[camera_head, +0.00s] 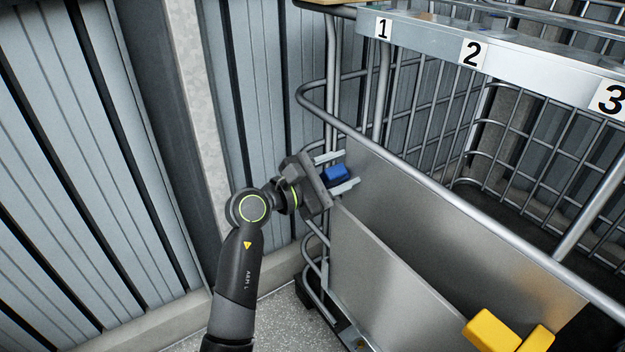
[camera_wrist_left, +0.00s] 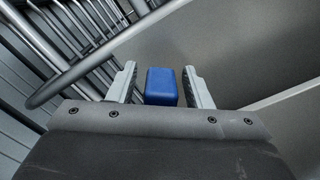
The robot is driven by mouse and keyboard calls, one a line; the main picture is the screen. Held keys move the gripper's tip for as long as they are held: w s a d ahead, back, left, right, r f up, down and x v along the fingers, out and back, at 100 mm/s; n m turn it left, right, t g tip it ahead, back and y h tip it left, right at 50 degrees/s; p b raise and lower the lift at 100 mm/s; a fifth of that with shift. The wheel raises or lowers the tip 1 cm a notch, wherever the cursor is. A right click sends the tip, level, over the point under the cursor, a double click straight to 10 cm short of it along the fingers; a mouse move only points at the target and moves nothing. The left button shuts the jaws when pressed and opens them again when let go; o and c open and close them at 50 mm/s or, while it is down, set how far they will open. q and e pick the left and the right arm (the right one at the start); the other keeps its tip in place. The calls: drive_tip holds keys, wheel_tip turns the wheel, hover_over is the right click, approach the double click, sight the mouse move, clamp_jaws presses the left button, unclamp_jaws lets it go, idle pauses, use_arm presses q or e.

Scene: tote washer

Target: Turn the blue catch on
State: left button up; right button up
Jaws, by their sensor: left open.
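The blue catch (camera_head: 335,173) is a small blue block at the left end of the metal panel of a wire cage cart. My left gripper (camera_head: 345,172) is open, with one finger above the catch and one below it. In the left wrist view the blue catch (camera_wrist_left: 161,87) sits between the two fingers of the left gripper (camera_wrist_left: 160,85), with a gap showing on each side. What the catch is mounted on is hidden behind it. My right gripper is in neither view.
The cart's tubular rail (camera_head: 440,190) runs close beside the gripper. Yellow blocks (camera_head: 492,331) stick out at the lower right. A shelf edge numbered 1, 2 and 3 (camera_head: 430,33) crosses the top. A ribbed grey wall (camera_head: 70,150) stands at left, with floor (camera_head: 265,325) below.

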use_arm(q)
drive_tip(key=v, duration=1.7)
